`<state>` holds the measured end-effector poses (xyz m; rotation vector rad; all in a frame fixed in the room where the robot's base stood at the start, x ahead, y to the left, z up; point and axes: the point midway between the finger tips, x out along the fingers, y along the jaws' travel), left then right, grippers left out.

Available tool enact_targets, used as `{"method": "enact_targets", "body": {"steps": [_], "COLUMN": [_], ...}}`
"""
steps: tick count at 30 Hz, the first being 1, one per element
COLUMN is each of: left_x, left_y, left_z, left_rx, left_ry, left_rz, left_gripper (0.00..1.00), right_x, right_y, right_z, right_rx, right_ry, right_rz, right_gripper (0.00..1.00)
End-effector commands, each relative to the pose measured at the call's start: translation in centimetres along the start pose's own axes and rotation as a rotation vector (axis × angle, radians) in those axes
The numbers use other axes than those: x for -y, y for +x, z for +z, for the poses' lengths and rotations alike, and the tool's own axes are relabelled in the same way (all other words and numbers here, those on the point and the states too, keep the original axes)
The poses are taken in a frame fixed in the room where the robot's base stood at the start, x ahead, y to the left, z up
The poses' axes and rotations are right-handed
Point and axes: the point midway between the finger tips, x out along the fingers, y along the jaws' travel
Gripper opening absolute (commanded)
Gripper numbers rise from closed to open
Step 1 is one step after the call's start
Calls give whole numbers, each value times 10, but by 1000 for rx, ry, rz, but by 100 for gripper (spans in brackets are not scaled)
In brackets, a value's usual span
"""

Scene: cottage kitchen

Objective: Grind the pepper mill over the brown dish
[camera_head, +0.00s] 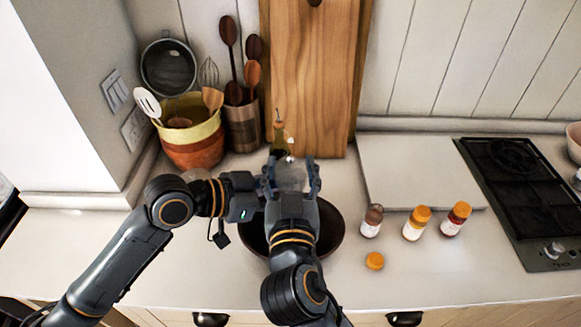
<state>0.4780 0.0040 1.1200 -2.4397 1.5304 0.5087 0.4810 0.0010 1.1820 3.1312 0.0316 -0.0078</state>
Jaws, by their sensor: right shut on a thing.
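The brown dish (331,236) sits on the counter, a wide dark round bowl, largely hidden under my arms. My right gripper (291,177) is above the dish's back part, its fingers on both sides of a pale greyish thing (291,173), which I take to be the pepper mill. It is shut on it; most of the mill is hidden. My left gripper (262,193) reaches in from the left, right beside the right gripper and the mill. Its fingers are hidden or merge with the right gripper, so its opening is unclear.
A bottle (278,139) stands behind the grippers, before a wooden board (312,80). Left are a yellow-orange pot (192,150) and a utensil holder (242,128). Right are several spice jars (415,223), an orange cap (375,261), a white board (415,172) and a black hob (525,195).

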Motion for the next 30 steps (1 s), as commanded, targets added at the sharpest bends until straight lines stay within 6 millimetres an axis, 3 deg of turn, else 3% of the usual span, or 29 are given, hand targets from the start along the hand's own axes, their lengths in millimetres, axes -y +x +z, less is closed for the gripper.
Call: {"method": "enact_targets", "body": {"steps": [2, 3, 6, 20, 30], "left_x": [-1, -1, -1, 1, 1], "left_y": [0, 0, 0, 0, 0], "left_z": [2, 2, 1, 0, 0], "left_rx": [5, 5, 4, 0, 0], "left_ry": [0, 0, 0, 0, 0], "left_rz": [3, 3, 2, -1, -2], "left_gripper": [3, 3, 3, 3, 3], "right_x": [-2, -2, -1, -1, -1], "right_y": [1, 1, 1, 1, 1], "right_z": [-2, -2, -2, -1, -2], "right_rx": [-5, -5, -4, -6, -13], "right_ry": [-1, -1, -1, -3, -8], "right_rz": [4, 4, 3, -32, -242], "right_gripper": [24, 63, 80, 80, 80]}}
